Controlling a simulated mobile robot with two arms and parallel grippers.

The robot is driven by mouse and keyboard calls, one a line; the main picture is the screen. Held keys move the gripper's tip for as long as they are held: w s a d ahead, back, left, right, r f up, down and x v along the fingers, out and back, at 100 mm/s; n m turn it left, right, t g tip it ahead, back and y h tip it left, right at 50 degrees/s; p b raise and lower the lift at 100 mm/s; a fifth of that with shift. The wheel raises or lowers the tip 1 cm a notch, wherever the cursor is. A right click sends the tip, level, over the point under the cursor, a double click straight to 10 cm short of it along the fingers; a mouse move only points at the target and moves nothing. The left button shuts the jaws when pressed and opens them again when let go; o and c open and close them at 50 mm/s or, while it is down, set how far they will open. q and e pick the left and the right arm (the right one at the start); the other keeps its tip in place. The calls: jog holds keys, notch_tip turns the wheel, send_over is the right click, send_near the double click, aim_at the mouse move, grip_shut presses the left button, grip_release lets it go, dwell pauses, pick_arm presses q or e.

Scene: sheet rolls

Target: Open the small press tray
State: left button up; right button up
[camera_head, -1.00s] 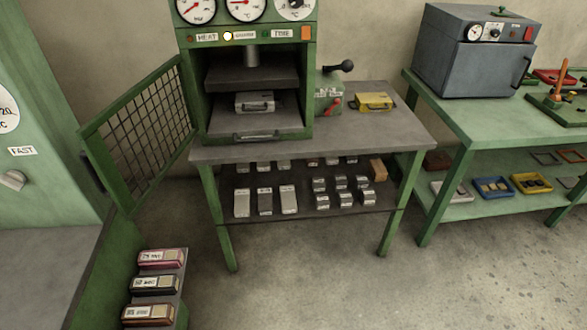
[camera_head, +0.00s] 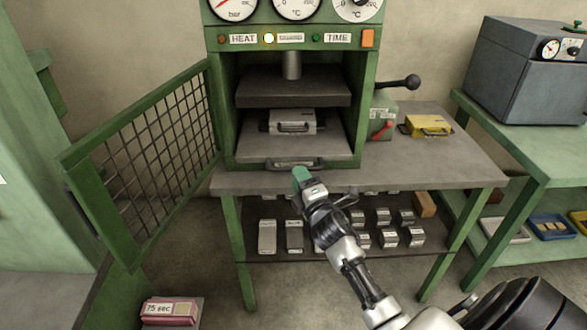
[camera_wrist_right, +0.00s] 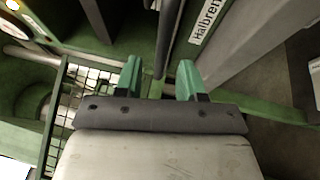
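The small press tray (camera_head: 250,150) is a grey plate low inside the green press, with a bar handle (camera_head: 290,163) on its front edge. It sits within the press frame. A silver mould (camera_head: 292,121) with its own handle rests on it. My right gripper (camera_head: 302,177) is at the front edge of the press table, just in front of and below the tray handle. In the right wrist view its two green fingers (camera_wrist_right: 159,80) stand apart, with a dark bar beyond and between them. I cannot tell whether they touch the handle. My left gripper is not in view.
The mesh guard door (camera_head: 150,160) stands swung open to the left. A yellow mould (camera_head: 428,125) and a black-knobbed lever (camera_head: 400,83) are to the right on the press table (camera_head: 450,165). Small blocks fill the shelf below. A grey oven (camera_head: 525,75) stands on the right bench.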

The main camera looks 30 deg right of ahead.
jog(key=x, duration=0.3)
jog(key=shift+w, duration=0.4)
jog(key=shift+w+d, duration=0.1)
jog(key=shift+w, duration=0.2)
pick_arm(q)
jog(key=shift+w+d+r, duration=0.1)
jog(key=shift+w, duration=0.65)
pick_arm(e)
jog(key=shift+c, duration=0.4)
grip_shut()
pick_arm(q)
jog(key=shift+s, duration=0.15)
